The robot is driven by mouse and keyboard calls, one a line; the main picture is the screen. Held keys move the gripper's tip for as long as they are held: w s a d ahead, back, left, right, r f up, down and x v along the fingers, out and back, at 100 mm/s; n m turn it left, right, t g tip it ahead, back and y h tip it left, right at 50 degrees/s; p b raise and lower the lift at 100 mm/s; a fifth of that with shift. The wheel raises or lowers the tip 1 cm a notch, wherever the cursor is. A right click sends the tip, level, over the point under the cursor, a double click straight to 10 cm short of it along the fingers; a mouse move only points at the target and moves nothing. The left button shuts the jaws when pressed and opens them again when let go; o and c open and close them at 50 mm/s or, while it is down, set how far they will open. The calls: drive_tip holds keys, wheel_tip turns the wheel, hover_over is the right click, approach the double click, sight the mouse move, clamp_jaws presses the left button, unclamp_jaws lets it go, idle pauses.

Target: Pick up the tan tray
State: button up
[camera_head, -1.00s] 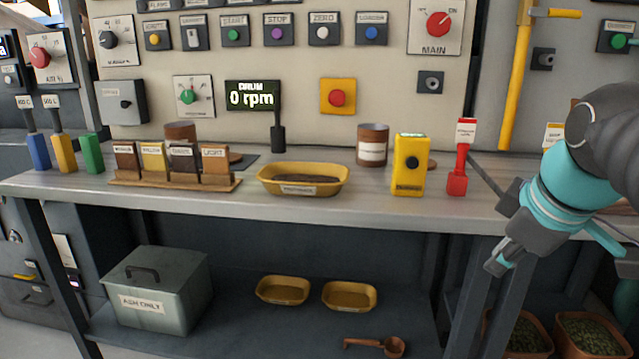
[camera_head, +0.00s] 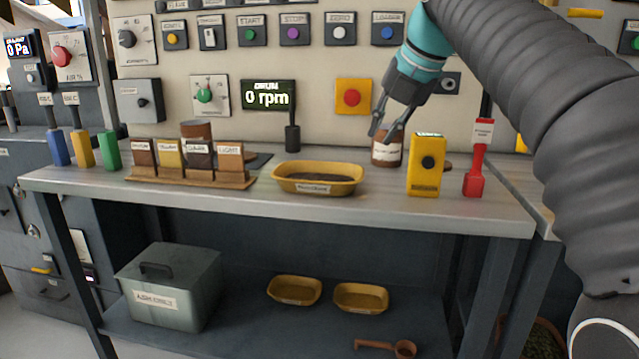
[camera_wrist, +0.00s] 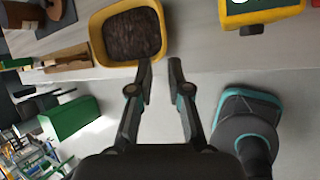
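A tan-yellow tray (camera_head: 346,186) with dark brown contents and a front label sits on the bench. Two similar trays stand on the lower shelf, a left one (camera_head: 293,289) and a right one (camera_head: 361,298), with no dark contents visible. My gripper (camera_head: 382,134) is open and empty, above the bench to the right of the filled tray and in front of a brown canister. In the wrist view, the filled tray (camera_wrist: 97,38) is at the top left of centre, and my open fingertips (camera_wrist: 160,65) are apart near its edge in the picture.
A yellow device (camera_head: 426,165) and a red-handled item (camera_head: 476,172) stand right of the filled tray. A sample rack (camera_head: 190,179) stands to its left, and the brown canister (camera_head: 387,155) behind. A grey ash box (camera_head: 170,287) and a scoop (camera_head: 403,348) are on the lower shelf.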

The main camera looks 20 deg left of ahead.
drive_tip(key=b, duration=0.1)
approach(359, 176)
drive_tip(key=x, duration=0.4)
drive_tip(key=shift+w+a+f, duration=0.1)
drive_tip(key=shift+w+a, duration=0.05)
drive_tip(key=shift+w, duration=0.25)
drive_tip(key=shift+s+b+x, duration=0.15)
drive_tip(key=shift+b+x, duration=0.1)
drive_tip(key=shift+x, duration=1.1)
drive_tip(key=shift+s+b+x, duration=0.2)
drive_tip(key=shift+b+x, duration=0.05)
drive_tip(key=shift+x, duration=1.05)
drive_tip(key=shift+f, duration=0.2)
clamp_jaws()
